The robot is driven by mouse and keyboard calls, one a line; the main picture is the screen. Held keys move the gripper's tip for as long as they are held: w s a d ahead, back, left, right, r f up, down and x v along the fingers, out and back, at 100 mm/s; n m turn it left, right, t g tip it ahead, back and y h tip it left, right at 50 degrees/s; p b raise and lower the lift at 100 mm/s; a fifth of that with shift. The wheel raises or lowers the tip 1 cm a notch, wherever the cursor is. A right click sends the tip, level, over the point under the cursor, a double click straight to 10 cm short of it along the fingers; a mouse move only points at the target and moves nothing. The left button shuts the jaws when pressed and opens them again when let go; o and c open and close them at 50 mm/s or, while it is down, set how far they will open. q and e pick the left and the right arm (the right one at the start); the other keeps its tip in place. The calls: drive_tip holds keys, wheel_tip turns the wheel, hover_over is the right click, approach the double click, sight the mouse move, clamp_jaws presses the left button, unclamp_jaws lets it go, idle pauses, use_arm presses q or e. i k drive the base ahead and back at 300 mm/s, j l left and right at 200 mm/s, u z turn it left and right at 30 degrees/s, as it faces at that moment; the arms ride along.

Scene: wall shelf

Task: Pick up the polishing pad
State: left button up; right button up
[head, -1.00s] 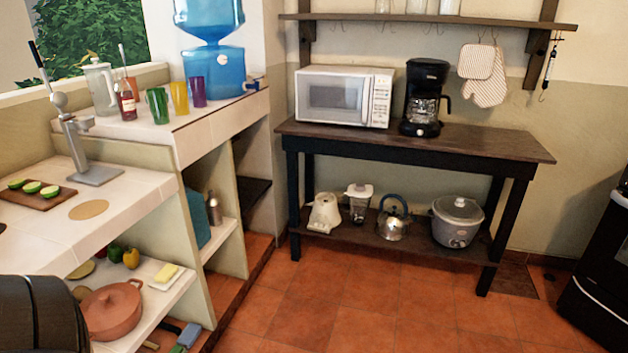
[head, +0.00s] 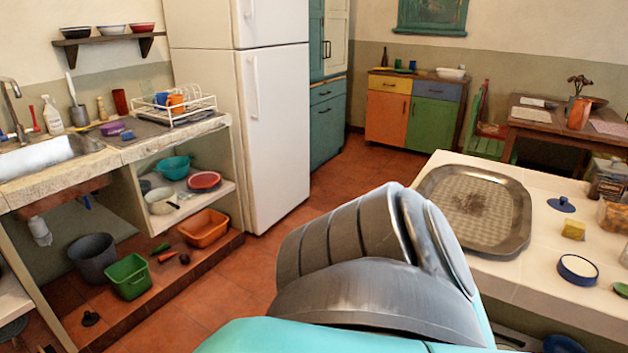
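I cannot make out for certain which thing is the polishing pad. A small purple block (head: 112,128) lies on the counter right of the sink, with a small blue piece beside it. A small yellow block (head: 573,229) sits on the white-topped counter at the right. Either could be a pad or sponge; they are too small to tell. Neither of my grippers is in view. A large grey and teal part of my own arm fills the lower middle and hides what is behind it.
A counter with a sink (head: 45,155) and dish rack (head: 182,108) stands at the left, with bins below. A white fridge (head: 270,130) is behind. A metal tray (head: 477,212) lies on the right counter. Red tiled floor (head: 345,180) is clear between the counters.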

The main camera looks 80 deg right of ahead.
sight(572, 229)
drive_tip(key=z, duration=1.5)
